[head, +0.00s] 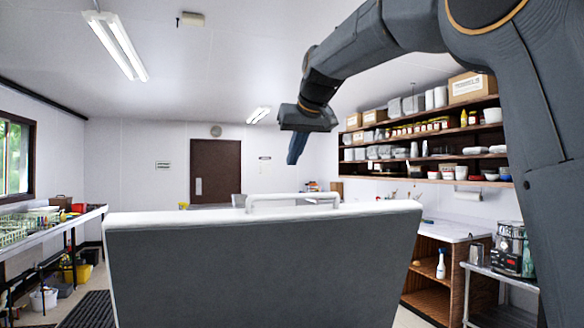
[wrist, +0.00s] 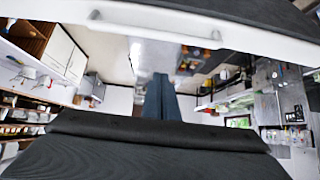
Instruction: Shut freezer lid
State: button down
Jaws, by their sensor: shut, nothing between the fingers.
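The freezer lid (head: 250,265) stands raised in front of me in the head view, a wide dark grey panel with a white edge. A white bar handle (head: 293,197) runs along its top edge. My gripper (head: 293,160) points down above the handle in the picture, with a visible gap between them; how far beyond the lid it is, I cannot tell. In the wrist view the lid's white edge (wrist: 220,38) and handle cross the top, apart from my gripper (wrist: 159,78). My gripper is shut and empty. The freezer body is hidden.
On the left is a counter (head: 50,232) with dish racks. On the right stand a wooden cabinet (head: 432,265) with a white top and a metal cart (head: 500,275) with an appliance. Loaded shelves (head: 425,133) line the right wall. A brown door (head: 215,170) is at the back.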

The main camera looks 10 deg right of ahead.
jog(key=p+x, duration=0.1)
jog(key=x, duration=0.2)
jog(key=p+x, duration=0.1)
jog(key=x, duration=0.2)
jog(key=p+x, duration=0.1)
jog(key=x, duration=0.2)
jog(key=shift+d, duration=0.3)
jog(key=shift+s+f+p, duration=0.15)
jog(key=shift+f+p, duration=0.1)
jog(key=shift+p, duration=0.2)
jog(key=shift+s+d+f+p, duration=0.1)
jog(key=shift+s+f+p, duration=0.1)
jog(key=shift+s, duration=0.3)
jog(key=shift+s+d+f+p, duration=0.1)
jog(key=shift+s+p, duration=0.05)
jog(key=shift+s, duration=0.35)
jog(key=shift+s+d+f+p, duration=0.15)
jog(key=shift+s+f+p, duration=0.2)
jog(key=shift+s+f, duration=0.15)
jog(key=shift+s+f, duration=0.15)
